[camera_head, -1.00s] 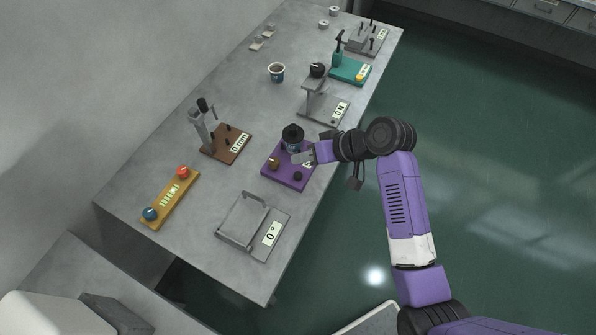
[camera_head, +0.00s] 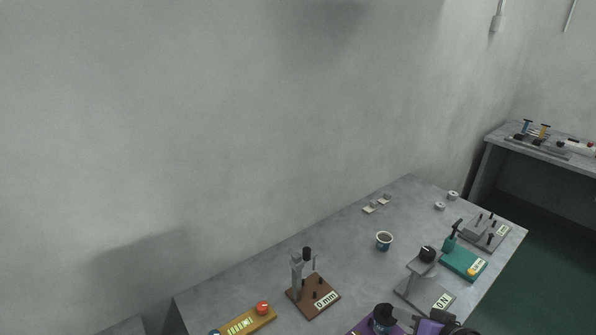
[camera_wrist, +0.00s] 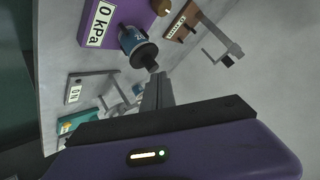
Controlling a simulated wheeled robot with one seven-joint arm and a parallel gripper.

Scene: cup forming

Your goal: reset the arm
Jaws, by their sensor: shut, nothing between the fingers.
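My gripper (camera_wrist: 156,88) is shut and empty in the wrist view, its fingers pointing toward the black knob (camera_wrist: 145,54) of a purple device with a "0 kPa" label (camera_wrist: 101,24). I cannot tell whether the fingertips touch the knob. In the head view only a purple and black part of my arm shows at the bottom edge, beside the purple device's black knob (camera_head: 383,313). The rest of my arm is out of frame there.
The grey table (camera_head: 345,240) carries a brown-based press (camera_head: 313,296), a yellow bar (camera_head: 247,322), a cup (camera_head: 384,241), a grey "0 N" stand (camera_head: 422,275) and a teal device (camera_head: 463,262). A second bench (camera_head: 500,150) stands at right.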

